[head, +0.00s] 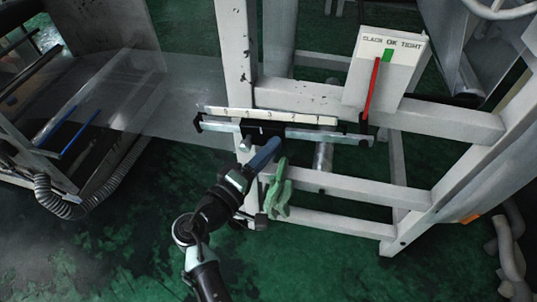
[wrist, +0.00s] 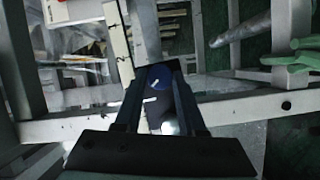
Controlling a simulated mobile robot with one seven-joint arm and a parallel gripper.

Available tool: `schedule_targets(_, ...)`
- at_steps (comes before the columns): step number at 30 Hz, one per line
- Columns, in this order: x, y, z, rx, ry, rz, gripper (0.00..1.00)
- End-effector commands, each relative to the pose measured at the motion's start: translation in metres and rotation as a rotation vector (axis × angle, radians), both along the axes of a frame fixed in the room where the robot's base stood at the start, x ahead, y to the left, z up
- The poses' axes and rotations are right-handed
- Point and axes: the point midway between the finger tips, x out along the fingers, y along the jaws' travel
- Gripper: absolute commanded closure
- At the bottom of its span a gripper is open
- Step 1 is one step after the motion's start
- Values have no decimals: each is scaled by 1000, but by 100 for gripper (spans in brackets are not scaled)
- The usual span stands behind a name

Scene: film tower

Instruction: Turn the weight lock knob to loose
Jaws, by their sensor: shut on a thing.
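The weight lock knob (wrist: 159,78) is round and blue with a short white mark, and shows in the wrist view between my fingertips. My gripper (wrist: 154,74) is shut on it, a dark finger on each side. In the head view my gripper (head: 271,145) reaches up to a dark block (head: 262,131) on a horizontal bar (head: 315,134); the knob is hidden there by my fingers. I cannot tell which setting the white mark points to. A white numbered scale (head: 290,117) runs along the bar, and shows as a pale strip in the wrist view (wrist: 118,42).
A white frame (head: 310,97) surrounds the bar. A panel (head: 398,75) reads SLACK, OK, TIGHT; its red pointer (head: 372,88) stands just left of the green mark (head: 387,55). Green gloves (head: 277,190) hang on the lower rail, close right of my arm.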

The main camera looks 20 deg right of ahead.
Motion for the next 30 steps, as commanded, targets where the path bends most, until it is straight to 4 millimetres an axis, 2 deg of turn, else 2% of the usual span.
schedule_targets(9,0,0,-2,-112,75,-1,100)
schedule_targets(26,0,0,0,-139,92,-1,100)
schedule_targets(27,0,0,0,-139,92,-1,59)
schedule_targets(30,0,0,0,-138,91,-1,41)
